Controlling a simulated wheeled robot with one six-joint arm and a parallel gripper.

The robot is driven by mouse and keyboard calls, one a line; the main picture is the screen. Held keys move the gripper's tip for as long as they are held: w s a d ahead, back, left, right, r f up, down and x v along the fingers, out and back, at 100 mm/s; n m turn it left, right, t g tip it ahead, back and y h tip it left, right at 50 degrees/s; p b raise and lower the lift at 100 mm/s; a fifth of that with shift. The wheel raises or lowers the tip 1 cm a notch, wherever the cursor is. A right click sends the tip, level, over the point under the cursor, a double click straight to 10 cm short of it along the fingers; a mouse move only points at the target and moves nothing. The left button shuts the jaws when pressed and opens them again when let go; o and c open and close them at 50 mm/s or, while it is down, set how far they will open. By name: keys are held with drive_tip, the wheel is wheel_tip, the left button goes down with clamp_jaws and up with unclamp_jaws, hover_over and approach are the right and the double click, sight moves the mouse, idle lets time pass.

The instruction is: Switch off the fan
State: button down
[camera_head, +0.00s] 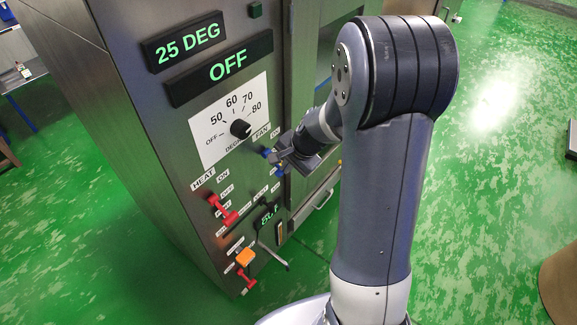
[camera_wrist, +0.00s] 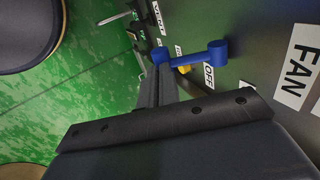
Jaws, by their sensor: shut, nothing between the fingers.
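The fan lever (camera_head: 267,153) is blue and sits on the cabinet front below the FAN label (camera_head: 262,133). In the wrist view the lever (camera_wrist: 190,58) runs leftward from a thick round end, away from the FAN label (camera_wrist: 298,65). An OFF label (camera_wrist: 208,77) is beside it. My gripper (camera_head: 282,157) is shut and empty at the lever, hiding part of it in the head view. In the wrist view my fingertips (camera_wrist: 154,76) are close to the lever's left end; I cannot tell whether they touch.
The steel cabinet has a dial (camera_head: 240,128), a display reading OFF (camera_head: 228,67), a red HEAT lever (camera_head: 222,209) and an orange part (camera_head: 245,257) lower down. A VENT label (camera_wrist: 156,18) lies beyond the fan lever.

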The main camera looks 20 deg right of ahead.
drive_tip(key=shift+s+f, duration=0.25)
drive_tip(key=shift+f, duration=0.25)
drive_tip(key=shift+r, duration=0.2)
drive_tip(key=s+d+p+v, duration=0.1)
drive_tip(key=p+v, duration=0.2)
drive_tip(key=v, duration=1.1)
drive_tip(key=shift+p, duration=0.35)
drive_tip(key=shift+s+d+f, duration=0.1)
drive_tip(key=w+a+r+b+x, duration=0.1)
drive_tip(key=b+x, duration=0.1)
drive_tip(key=x, duration=1.2)
drive_tip(key=shift+w+a+b, duration=0.15)
drive_tip(key=shift+w+b, duration=0.15)
drive_tip(key=shift+w, duration=0.1)
